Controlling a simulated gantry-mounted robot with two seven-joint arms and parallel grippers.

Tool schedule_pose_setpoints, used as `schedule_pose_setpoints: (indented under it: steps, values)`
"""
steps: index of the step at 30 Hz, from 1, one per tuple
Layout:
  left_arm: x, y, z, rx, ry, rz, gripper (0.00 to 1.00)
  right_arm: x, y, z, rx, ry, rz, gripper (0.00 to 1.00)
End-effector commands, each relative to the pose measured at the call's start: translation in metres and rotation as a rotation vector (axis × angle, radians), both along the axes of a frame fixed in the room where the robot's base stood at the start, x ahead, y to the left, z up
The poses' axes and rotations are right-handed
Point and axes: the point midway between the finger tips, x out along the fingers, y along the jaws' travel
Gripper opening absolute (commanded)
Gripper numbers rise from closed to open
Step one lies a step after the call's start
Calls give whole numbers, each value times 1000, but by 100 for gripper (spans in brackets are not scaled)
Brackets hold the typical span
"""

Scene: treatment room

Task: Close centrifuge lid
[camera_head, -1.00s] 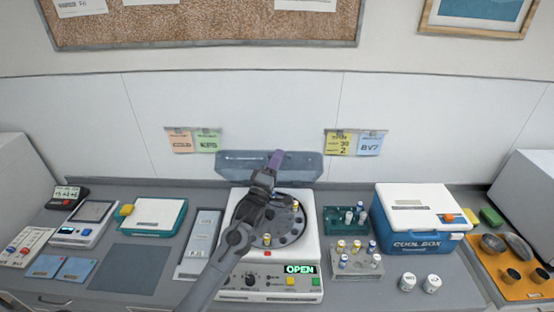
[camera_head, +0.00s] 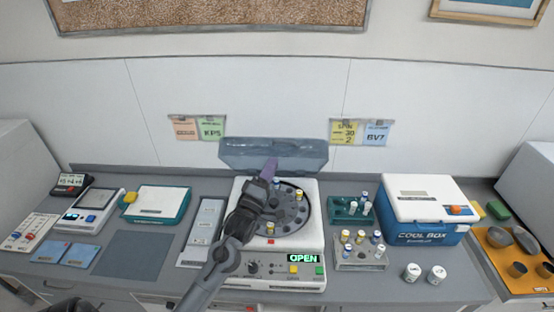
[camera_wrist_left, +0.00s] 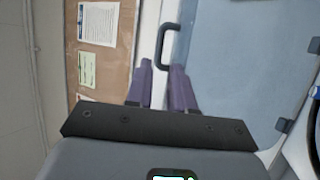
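The centrifuge (camera_head: 237,262) stands on the counter with its display reading OPEN. Its bluish see-through lid (camera_head: 305,158) is raised upright at the back. The rotor (camera_head: 292,221) is exposed and holds several capped tubes. My left gripper (camera_head: 270,168) reaches over the rotor, its purple fingertips in front of the lid's middle. In the left wrist view, the two fingers (camera_wrist_left: 162,72) are a little apart with nothing between them. The lid's dark handle (camera_wrist_left: 161,45) shows just beyond the fingertips, beside the lid's blue panel (camera_wrist_left: 235,50). My right gripper is not seen.
A green rack (camera_head: 340,214) and a grey rack (camera_head: 350,266) with tubes stand right of the centrifuge, then the cool box (camera_head: 418,240). A grey tray (camera_head: 203,228) lies close on its left. The wall is close behind the lid.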

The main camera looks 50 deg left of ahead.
Motion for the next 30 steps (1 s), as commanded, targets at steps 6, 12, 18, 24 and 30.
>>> schedule_pose_setpoints:
  steps: [6, 12, 18, 24, 30]
  values:
    - [-18, -9, -10, 0, 0, 0, 22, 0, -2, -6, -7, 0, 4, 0]
    - [-22, -11, -11, 1, -1, 0, 22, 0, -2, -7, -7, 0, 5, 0]
    - [-22, -11, -11, 1, -1, 0, 19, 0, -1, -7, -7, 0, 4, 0]
    - [-1, -14, 1, -6, 40, -6, 0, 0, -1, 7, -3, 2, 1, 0]
    - [78, -30, 39, 1, 238, -37, 0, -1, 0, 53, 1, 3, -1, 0]
